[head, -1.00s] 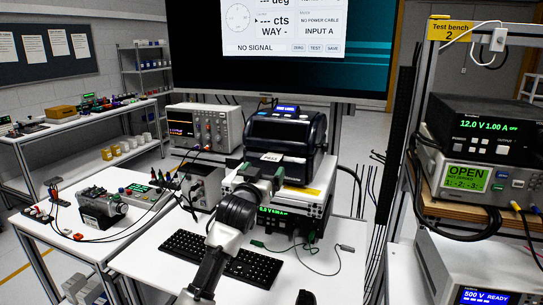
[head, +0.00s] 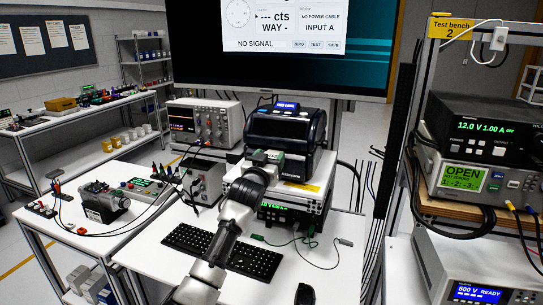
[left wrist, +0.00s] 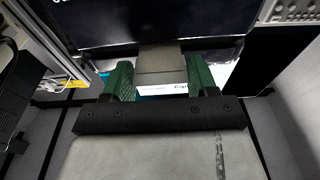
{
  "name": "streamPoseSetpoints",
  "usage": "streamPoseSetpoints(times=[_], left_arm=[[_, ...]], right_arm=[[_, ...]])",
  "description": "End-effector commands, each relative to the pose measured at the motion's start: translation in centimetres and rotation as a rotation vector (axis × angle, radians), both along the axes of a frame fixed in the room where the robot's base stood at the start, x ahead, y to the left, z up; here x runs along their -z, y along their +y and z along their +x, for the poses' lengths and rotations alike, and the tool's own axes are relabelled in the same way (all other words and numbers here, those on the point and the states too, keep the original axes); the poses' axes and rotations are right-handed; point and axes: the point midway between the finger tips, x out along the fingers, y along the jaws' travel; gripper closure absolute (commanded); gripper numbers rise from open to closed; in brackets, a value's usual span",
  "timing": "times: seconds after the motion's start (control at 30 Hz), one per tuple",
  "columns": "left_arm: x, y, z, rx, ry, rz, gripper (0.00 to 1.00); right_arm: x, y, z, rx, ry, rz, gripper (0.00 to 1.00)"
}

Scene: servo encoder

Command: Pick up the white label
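The black label printer (head: 287,130) stands on a stack of instruments at mid-bench in the head view. My left gripper (head: 267,157), with green fingers, is at the printer's front and hides the label there. In the left wrist view a white label (left wrist: 163,89) with small dark print shows between the green fingers of the left gripper (left wrist: 160,85), below a grey part. The fingers are apart, one on each side of it; I cannot tell whether they touch it. My right gripper is not in view.
A black keyboard (head: 222,252) and a mouse (head: 305,294) lie on the white bench, with leads to their right. An oscilloscope (head: 205,122) stands left of the printer, a large monitor (head: 300,45) behind it. The test bench rack (head: 437,100) is at right.

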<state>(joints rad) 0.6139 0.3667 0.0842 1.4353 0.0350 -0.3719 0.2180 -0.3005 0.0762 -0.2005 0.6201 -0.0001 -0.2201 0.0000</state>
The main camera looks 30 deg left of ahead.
Motion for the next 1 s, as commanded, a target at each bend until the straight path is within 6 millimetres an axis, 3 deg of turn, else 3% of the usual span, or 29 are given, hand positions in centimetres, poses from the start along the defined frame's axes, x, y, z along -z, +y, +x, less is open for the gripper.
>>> streamPoseSetpoints(times=[0.03,0.13,0.17,0.57,0.83,1.0], left_arm=[[0.0,0.0,0.0,0.0,0.0,0.0,0.5],[0.0,0.0,0.0,0.0,0.0,0.0,0.65],[0.0,0.0,0.0,0.0,0.001,0.0,0.66],[-0.4,0.0,0.0,0.0,-0.001,0.0,0.66],[-4.1,0.0,0.0,-0.001,-0.008,0.002,0.66],[-6.1,-4.0,-0.7,0.006,-0.007,-0.003,0.66]], right_arm=[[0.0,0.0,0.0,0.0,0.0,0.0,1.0],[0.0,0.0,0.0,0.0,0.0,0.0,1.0],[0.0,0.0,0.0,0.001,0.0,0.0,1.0],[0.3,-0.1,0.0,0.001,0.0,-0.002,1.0],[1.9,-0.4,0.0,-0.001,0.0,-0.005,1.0],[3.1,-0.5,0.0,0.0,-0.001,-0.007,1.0]])
